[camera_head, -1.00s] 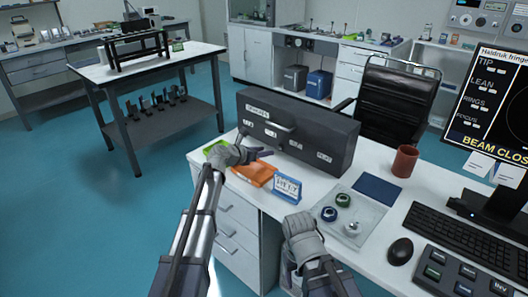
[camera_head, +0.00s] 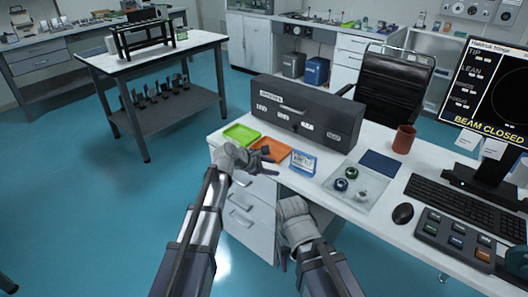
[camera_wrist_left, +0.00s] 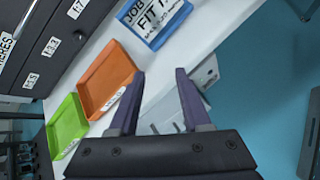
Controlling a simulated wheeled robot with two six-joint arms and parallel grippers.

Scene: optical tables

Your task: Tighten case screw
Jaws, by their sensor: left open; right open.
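The long dark grey case (camera_head: 318,121) with white labels stands on the white desk; its front also shows in the left wrist view (camera_wrist_left: 50,50). A small dark round knob or screw (camera_wrist_left: 79,36) sits on that front; I cannot tell whether it is tight. My left gripper (camera_head: 265,160) is at the desk's near edge by the orange tray, apart from the case. The left wrist view shows its two fingers (camera_wrist_left: 158,72) spread with nothing between them. My right gripper (camera_head: 290,240) hangs low in front of the desk, its fingers mostly hidden, no held thing visible.
A green tray (camera_head: 241,134) and an orange tray (camera_head: 281,150) lie before the case, with a blue-framed sign (camera_head: 304,163) beside them.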

